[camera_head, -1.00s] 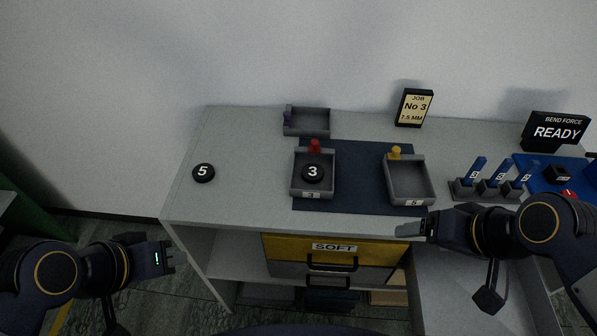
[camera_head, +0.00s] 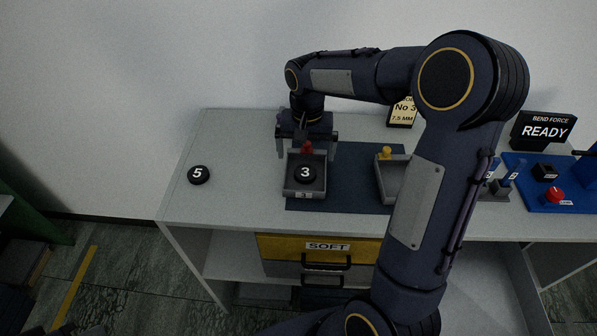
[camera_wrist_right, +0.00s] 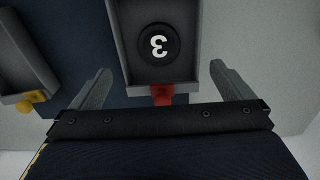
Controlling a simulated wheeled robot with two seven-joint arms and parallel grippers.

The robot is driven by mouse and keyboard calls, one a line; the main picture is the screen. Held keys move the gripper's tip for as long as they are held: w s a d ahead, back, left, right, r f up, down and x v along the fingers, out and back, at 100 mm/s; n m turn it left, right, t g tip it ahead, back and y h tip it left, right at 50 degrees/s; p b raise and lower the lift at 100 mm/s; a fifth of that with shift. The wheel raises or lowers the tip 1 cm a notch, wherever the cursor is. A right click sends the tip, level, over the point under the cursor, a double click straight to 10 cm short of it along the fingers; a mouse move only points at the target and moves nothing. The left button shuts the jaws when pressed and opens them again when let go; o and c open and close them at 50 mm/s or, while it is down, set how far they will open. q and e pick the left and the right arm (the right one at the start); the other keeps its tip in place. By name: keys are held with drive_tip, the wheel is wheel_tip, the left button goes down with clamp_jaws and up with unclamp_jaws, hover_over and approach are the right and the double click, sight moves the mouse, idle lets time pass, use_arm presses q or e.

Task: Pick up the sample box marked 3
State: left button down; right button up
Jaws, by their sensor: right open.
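The sample box marked 3 (camera_head: 304,189) is a grey open tray on the dark blue mat, with a round black puck marked 3 (camera_head: 305,173) inside. A red knob (camera_head: 307,147) stands at its back edge. My right gripper (camera_head: 307,149) is open above the back of this box, one finger to each side of the red knob. In the right wrist view the open fingers (camera_wrist_right: 160,85) flank the red knob (camera_wrist_right: 162,95) with gaps on both sides, and the box (camera_wrist_right: 190,62) shows upside down. My left gripper is out of view.
A grey box with a yellow knob (camera_head: 386,153) stands right of box 3, partly behind my right arm. A loose puck marked 5 (camera_head: 198,175) lies at left. A job card (camera_head: 402,113) and a READY sign (camera_head: 543,131) stand at the back. The left counter is mostly clear.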

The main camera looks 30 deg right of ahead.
sight(306, 170)
drive_tip(key=f, duration=0.5)
drive_tip(key=shift+s+a+f, duration=0.15)
drive_tip(key=shift+s+f, duration=0.05)
drive_tip(key=shift+s, duration=0.15)
drive_tip(key=c, duration=0.7)
drive_tip(key=shift+r, duration=0.1)
drive_tip(key=shift+c, duration=0.2)
